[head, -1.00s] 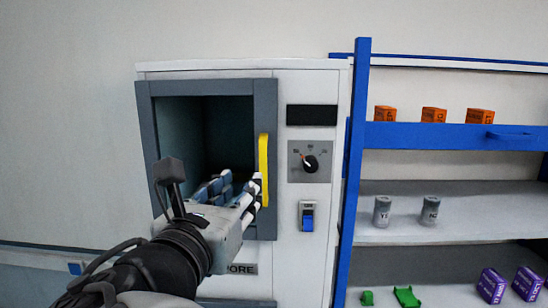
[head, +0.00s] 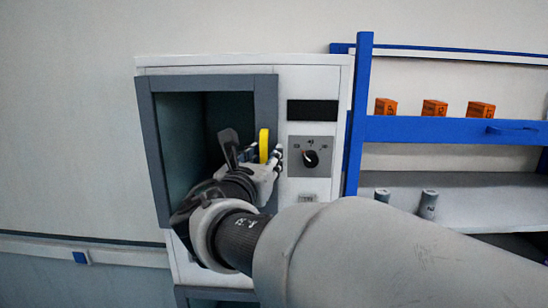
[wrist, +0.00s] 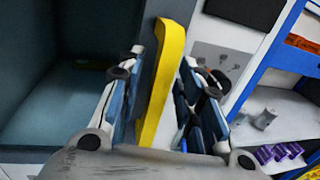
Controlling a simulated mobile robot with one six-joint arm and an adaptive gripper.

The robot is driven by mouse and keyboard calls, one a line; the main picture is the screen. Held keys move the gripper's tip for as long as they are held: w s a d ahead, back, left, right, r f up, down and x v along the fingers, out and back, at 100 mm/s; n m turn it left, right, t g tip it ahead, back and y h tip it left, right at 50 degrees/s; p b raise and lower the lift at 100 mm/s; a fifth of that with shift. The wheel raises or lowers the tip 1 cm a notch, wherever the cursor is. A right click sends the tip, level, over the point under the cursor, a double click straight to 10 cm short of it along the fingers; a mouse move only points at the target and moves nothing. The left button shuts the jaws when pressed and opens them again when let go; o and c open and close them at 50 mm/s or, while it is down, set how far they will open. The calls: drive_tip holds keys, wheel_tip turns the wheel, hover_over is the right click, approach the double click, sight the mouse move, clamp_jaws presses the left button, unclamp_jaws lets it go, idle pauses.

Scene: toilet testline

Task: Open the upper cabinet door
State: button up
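The upper cabinet door (head: 265,100) is a grey frame around a dark see-through pane, flush with the white cabinet (head: 210,65) in the head view. A yellow vertical handle (head: 264,146) sits on the right side of the frame. My gripper (head: 268,153) is at the handle. In the wrist view, the fingers of my gripper (wrist: 163,56) are spread, one on each side of the yellow handle (wrist: 163,80). The left finger is very near the handle; I cannot tell if it touches. The handle's lower end is hidden behind the gripper body.
A control panel with a dark knob (head: 310,158) is right of the handle, below a black display (head: 312,110). A blue-framed shelf (head: 440,130) with orange boxes (head: 434,107) and grey cans (head: 428,203) stands at the right. My arm covers the lower right.

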drive_tip(key=shift+c, duration=0.4)
clamp_jaws()
